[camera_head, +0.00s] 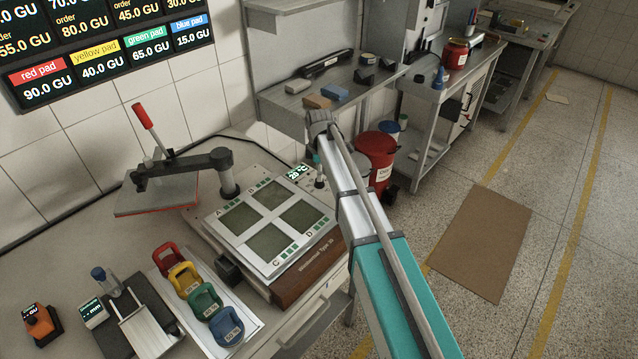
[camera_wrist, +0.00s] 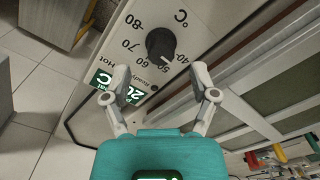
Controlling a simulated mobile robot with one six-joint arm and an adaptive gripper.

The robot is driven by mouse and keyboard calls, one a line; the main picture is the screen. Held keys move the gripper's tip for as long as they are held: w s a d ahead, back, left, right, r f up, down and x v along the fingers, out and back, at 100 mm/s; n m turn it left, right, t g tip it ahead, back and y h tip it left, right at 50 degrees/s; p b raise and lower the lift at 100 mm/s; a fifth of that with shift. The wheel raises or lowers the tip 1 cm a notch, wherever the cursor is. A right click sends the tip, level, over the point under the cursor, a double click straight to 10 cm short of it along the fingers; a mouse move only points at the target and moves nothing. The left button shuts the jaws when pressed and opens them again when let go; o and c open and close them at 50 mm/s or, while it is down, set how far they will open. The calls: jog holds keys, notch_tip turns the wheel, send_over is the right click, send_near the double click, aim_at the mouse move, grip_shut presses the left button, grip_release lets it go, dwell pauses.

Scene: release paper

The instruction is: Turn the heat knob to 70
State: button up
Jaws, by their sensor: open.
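The heat knob (camera_wrist: 160,43) is black and round with a pale pointer mark, on a light panel printed 40 to 80 °C. Its mark appears to face the low end, near 40 to 50; the exact reading is unclear. My gripper (camera_wrist: 159,76) is open, with one finger to each side and the knob ahead between them, apart from both tips. A green temperature display (camera_wrist: 118,88) is partly hidden by the left finger. It also shows in the head view (camera_head: 297,172), on the press beside my arm, where the fingers are hard to make out.
The press has a plate with several dark pads (camera_head: 268,244) and a raised red-handled lever arm (camera_head: 143,116). Coloured weights (camera_head: 185,280) stand on a tray at the front. A red bin (camera_head: 376,153) stands beyond my arm.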

jog(key=shift+f+b, duration=1.3)
jog(key=shift+f, duration=0.25)
grip_shut()
